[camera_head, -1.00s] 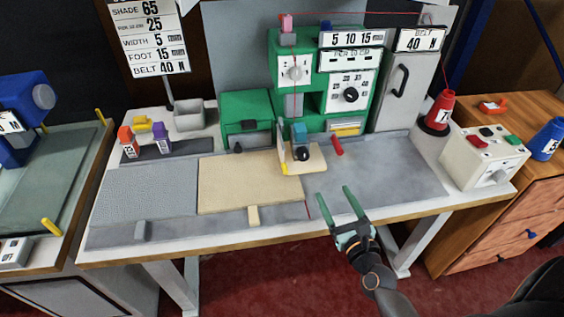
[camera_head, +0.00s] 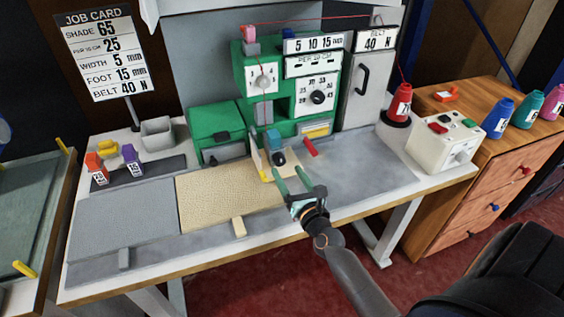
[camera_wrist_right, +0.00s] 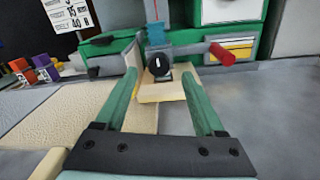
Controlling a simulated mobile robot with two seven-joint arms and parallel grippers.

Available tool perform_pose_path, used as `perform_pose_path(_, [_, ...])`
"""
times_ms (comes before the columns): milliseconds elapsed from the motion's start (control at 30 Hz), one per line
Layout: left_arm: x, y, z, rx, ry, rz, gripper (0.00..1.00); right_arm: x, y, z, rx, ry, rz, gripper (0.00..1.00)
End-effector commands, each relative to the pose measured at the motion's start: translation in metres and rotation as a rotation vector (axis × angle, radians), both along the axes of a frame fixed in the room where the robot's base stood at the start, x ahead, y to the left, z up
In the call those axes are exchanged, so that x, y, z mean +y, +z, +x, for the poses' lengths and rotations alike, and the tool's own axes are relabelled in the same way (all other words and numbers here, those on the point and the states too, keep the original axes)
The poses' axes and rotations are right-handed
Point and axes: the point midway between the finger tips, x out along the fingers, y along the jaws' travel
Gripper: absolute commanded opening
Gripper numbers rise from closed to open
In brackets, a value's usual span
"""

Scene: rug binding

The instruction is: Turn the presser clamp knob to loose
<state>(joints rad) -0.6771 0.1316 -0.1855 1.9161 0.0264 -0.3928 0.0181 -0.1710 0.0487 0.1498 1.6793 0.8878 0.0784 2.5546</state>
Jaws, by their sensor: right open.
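The presser clamp knob (camera_head: 279,159) is a small black round knob at the front of the green binding machine (camera_head: 246,80), below a blue block. In the right wrist view the knob (camera_wrist_right: 159,67) faces me with a pale mark on it, and its setting is too small to read. My right gripper (camera_head: 289,173) is open and empty, its green fingers pointing at the knob from the front. In the wrist view the right gripper (camera_wrist_right: 159,84) has one finger on each side of the knob, apart from it. My left gripper is not in view.
A red lever (camera_head: 311,147) sticks out just right of the knob. A yellow-edged upright guide (camera_head: 259,160) stands to its left. A tan rug piece (camera_head: 215,200) lies on the table at left. The grey tabletop (camera_head: 365,170) at right is clear.

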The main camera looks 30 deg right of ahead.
Motion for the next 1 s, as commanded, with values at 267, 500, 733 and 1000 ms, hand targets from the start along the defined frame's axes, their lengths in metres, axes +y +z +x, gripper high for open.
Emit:
perform_pose_path(267, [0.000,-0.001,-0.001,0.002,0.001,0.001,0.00,-0.008,0.000,0.038,-0.001,0.001,-0.003,0.71])
perform_pose_path(500, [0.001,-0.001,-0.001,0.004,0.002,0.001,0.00,-0.009,-0.001,0.047,0.001,0.001,-0.002,0.71])
perform_pose_path(733, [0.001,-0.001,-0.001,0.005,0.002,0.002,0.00,-0.009,0.000,0.047,0.001,0.001,-0.002,0.68])
perform_pose_path(1000, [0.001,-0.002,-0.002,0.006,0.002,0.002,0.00,-0.009,0.000,0.047,0.000,0.001,-0.002,0.37])
